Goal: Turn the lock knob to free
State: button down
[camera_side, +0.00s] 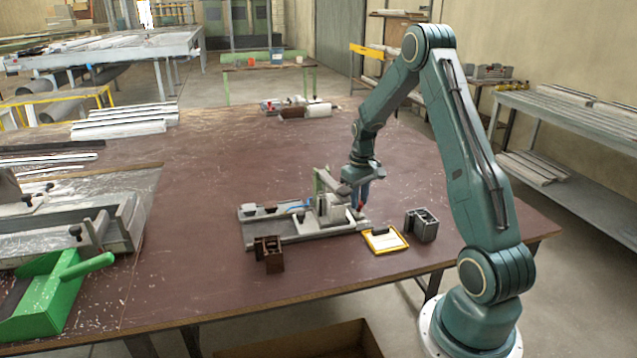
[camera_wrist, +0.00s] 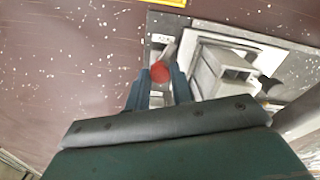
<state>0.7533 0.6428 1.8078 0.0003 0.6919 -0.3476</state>
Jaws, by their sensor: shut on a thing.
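The clamp fixture (camera_side: 290,238) is a grey metal base with blocks on the brown table, in front of my arm. My gripper (camera_side: 357,203) points down at its right end. In the wrist view, the red round end of the lock knob (camera_wrist: 160,73) sits between the two blue fingers of my gripper (camera_wrist: 161,78), which is shut on it. A grey shaft runs from the red end toward a small label on the plate. In the side view my fingers mostly hide the knob. A grey hollow profile (camera_wrist: 226,72) sits in the fixture beside the knob.
A yellow-framed card (camera_side: 384,240) and a dark grey profile block (camera_side: 421,226) lie right of the fixture. A brown profile block (camera_side: 268,255) stands in front of it. A green dustpan (camera_side: 45,300) is at the far left. The table behind the fixture is largely clear.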

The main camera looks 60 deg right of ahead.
jog(key=n, duration=0.4)
jog(key=shift+n, duration=0.3)
jog(key=shift+w, duration=0.1)
jog(key=c, duration=1.2)
grip_release()
notch_tip(320, 180, up, 14)
